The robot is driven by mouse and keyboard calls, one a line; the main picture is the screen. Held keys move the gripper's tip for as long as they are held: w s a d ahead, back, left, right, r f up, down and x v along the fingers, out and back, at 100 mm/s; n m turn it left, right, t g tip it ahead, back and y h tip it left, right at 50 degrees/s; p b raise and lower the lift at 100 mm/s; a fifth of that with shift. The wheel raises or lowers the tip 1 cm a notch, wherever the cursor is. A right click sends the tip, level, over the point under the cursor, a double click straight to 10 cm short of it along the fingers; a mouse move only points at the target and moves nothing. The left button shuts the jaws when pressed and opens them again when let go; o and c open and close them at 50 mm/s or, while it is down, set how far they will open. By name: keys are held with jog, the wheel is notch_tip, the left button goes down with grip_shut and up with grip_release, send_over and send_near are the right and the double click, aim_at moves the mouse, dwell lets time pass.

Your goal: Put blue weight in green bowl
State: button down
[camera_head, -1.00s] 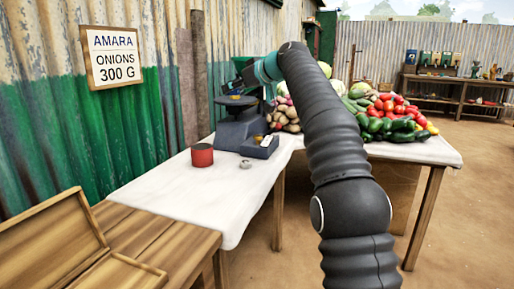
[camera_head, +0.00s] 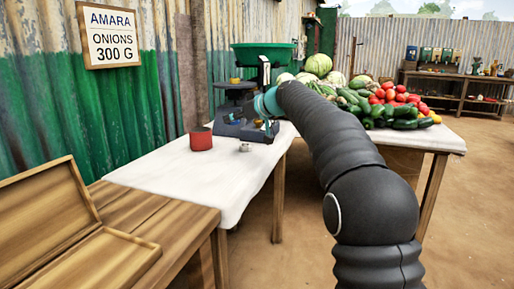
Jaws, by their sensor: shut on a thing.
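The green bowl (camera_head: 265,54) is wide and shallow and stands high above the far part of the table, behind my gripper. My gripper (camera_head: 238,117) is low in front of the dark scale, at the far end of the white-covered table. It is small and dark in the picture, beyond the teal band of my wrist. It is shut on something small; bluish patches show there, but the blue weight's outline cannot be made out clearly. My gripper is below the bowl and apart from it.
The dark scale (camera_head: 235,86) has a round black pan with a small orange thing on it. A red can (camera_head: 201,139) and a small silvery piece (camera_head: 245,147) stand on the white cloth (camera_head: 190,180). Vegetables (camera_head: 375,105) are heaped to the right. The cloth's near part is clear.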

aim_at(237, 162)
notch_tip(237, 162, down, 13)
jog(key=b, duration=0.2)
jog(key=shift+s+d+r+b, duration=0.1)
jog(key=shift+r+b, duration=0.05)
jog(key=shift+b, duration=0.25)
jog(key=b+v, duration=0.1)
jog(key=v, duration=1.2)
jog(key=shift+d+r, duration=0.2)
jog(key=shift+r, duration=0.15)
jog(key=shift+s+a, duration=0.1)
